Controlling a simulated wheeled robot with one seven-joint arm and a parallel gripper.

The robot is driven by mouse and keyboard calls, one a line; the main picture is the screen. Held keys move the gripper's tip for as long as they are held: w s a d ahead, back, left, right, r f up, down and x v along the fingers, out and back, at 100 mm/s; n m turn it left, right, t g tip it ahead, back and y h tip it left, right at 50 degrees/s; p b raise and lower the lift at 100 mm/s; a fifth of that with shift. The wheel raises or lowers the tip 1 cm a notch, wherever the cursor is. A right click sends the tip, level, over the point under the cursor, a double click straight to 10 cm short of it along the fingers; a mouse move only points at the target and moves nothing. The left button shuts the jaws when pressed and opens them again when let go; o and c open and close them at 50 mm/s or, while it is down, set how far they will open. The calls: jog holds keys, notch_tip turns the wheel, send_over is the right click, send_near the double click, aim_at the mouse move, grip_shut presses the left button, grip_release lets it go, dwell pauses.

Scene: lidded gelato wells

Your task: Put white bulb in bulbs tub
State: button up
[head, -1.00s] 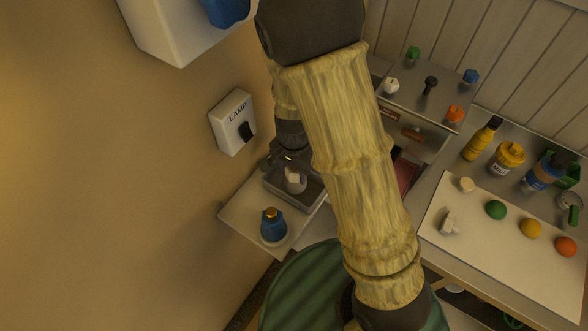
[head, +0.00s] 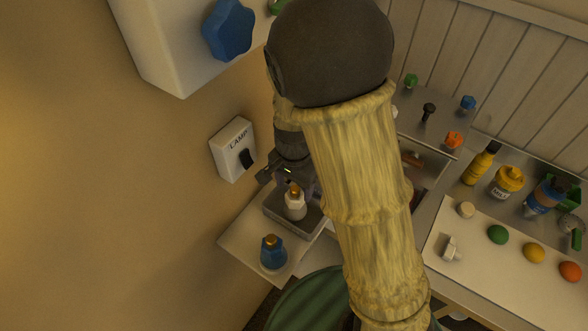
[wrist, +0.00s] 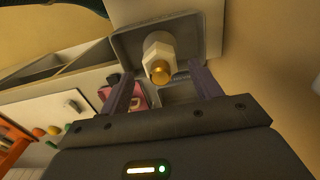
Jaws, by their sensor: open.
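The white bulb (head: 295,207), faceted with a gold tip, stands upright inside a small grey tub (head: 313,224) in the head view. I see no label on this tub. In the wrist view the white bulb (wrist: 158,52) sits within the grey tub's walls (wrist: 212,30), its gold tip facing the camera. My gripper (head: 283,178) is just above the bulb, open and empty. In the wrist view its two fingers (wrist: 165,80) are spread either side of the gold tip, with gaps on both sides. My arm hides part of the area right of the tub.
A blue bulb (head: 272,254) stands on the white ledge in front of the tub. A lamp switch (head: 233,149) is on the wall to the left. A counter at right holds bottles, a white board (head: 480,265) with coloured balls, and several knobbed lids behind.

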notch_tip(320, 180, up, 7)
jog(key=shift+f, duration=0.15)
dwell(0.5)
jog(key=shift+s+d, duration=0.1)
jog(key=shift+d, duration=0.45)
jog(key=s+d+n+t, duration=0.2)
jog(key=s+d+n, duration=0.3)
jog(key=d, duration=0.6)
jog(key=n, duration=0.2)
jog(key=shift+s+n+t, duration=0.3)
jog(key=shift+s, duration=0.1)
